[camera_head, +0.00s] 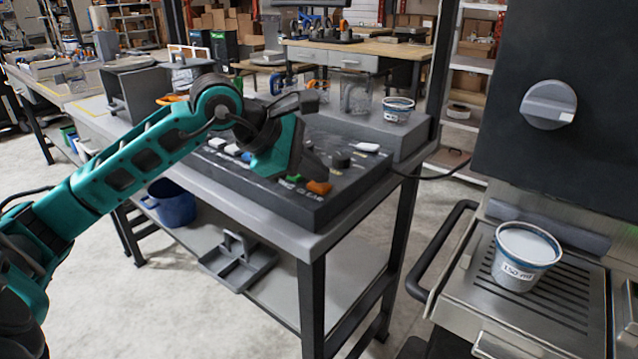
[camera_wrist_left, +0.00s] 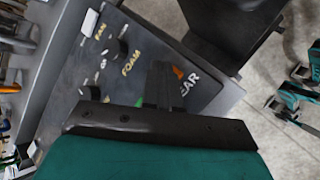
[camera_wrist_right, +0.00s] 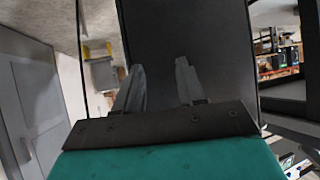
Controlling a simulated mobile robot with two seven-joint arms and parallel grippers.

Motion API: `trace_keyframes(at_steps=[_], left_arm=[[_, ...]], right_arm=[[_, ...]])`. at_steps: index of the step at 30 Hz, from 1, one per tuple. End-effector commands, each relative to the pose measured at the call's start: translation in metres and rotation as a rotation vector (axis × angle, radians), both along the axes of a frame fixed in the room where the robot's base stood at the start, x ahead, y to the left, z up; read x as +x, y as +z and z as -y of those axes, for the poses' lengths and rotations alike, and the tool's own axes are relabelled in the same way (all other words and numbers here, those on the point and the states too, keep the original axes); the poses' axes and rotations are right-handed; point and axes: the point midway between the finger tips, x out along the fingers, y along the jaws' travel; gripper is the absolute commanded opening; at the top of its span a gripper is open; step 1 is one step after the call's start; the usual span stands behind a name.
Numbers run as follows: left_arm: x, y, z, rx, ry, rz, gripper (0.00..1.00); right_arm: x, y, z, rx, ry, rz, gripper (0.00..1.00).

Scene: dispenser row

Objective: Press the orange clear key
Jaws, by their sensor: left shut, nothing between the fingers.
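The orange clear key (camera_head: 319,187) sits at the front right corner of the dark key panel (camera_head: 335,208), beside a green key (camera_head: 293,178). My left gripper (camera_head: 318,170) is shut and empty, its fingertips just above and behind the orange key. In the left wrist view the shut fingers (camera_wrist_left: 160,70) partly cover the panel, and a sliver of the orange key (camera_wrist_left: 178,72) shows beside them next to the letters "EAR". I cannot tell whether the tips touch it. My right gripper (camera_wrist_right: 158,70) is open and empty in the right wrist view, facing a dark flat surface.
The panel also carries white and blue keys, a black knob (camera_head: 340,160) and a white lever (camera_head: 367,147). A labelled cup (camera_head: 398,110) stands behind. Another cup (camera_head: 524,258) stands on the metal drip tray (camera_head: 450,290) at right. A blue bucket (camera_head: 172,203) is on the lower shelf.

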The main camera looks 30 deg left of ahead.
Motion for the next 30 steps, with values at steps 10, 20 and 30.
trace_keyframes(at_steps=[10,20,30], left_arm=[[0.000,-0.003,0.000,0.000,0.000,-0.003,0.00],[0.000,0.009,0.000,0.001,0.001,-0.002,0.00],[0.000,0.015,0.000,0.000,0.000,-0.002,0.00]], right_arm=[[0.001,-0.001,0.002,-0.009,0.007,0.004,0.39],[-0.002,0.005,0.002,-0.009,0.006,-0.003,0.39],[-0.005,0.007,0.000,-0.002,0.002,-0.011,0.39]])
